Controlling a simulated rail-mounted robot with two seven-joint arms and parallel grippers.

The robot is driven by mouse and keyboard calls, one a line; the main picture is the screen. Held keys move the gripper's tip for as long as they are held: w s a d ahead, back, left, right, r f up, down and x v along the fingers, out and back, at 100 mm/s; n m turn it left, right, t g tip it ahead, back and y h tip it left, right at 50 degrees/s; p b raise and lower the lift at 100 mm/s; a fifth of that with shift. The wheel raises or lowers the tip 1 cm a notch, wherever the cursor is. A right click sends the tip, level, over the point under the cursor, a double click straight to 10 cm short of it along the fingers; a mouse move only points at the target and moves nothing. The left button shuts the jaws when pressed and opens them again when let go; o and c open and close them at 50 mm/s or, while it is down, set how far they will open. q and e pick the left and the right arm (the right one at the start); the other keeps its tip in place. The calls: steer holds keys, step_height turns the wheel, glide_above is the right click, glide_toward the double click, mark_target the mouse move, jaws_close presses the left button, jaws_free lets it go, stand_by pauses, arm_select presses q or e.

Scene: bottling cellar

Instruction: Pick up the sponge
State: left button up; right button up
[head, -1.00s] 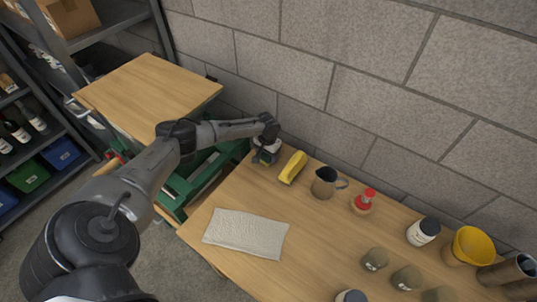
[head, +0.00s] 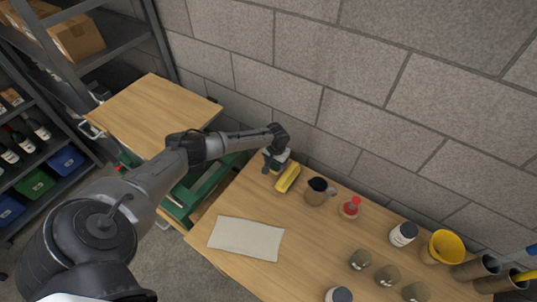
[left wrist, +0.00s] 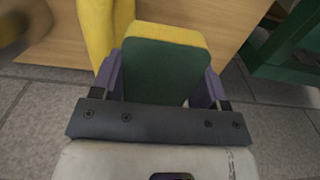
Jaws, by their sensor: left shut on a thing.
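The sponge (left wrist: 165,65), yellow with a dark green face, sits between the two purple fingers of my left gripper (left wrist: 163,88) in the left wrist view. The fingers press on its two sides and the green face is towards the camera. In the head view my left gripper (head: 271,163) is at the far left corner of the wooden table, close to a yellow object (head: 288,178). There the sponge is small and mostly hidden by the gripper. I cannot tell how far it is above the table. My right gripper is not in view.
On the table (head: 245,203) stand a dark-mouthed jug (head: 316,192), a red-topped bottle (head: 349,208), a white jar (head: 403,234) and a yellow funnel-like cup (head: 446,246). A pale cloth (head: 246,238) lies at the front left. A block wall rises behind.

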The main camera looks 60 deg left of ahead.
arm_select(q)
steer(key=d+r+p, duration=0.1)
steer(key=w+d+r+p, duration=0.1)
steer(key=d+p, duration=0.1)
steer(key=shift+d+r, duration=0.25)
steer(key=shift+w+d+r+p, duration=0.2)
steer(key=shift+d+r+p, duration=0.1)
steer(key=shift+d+p, duration=0.25)
steer(key=shift+d, duration=0.25)
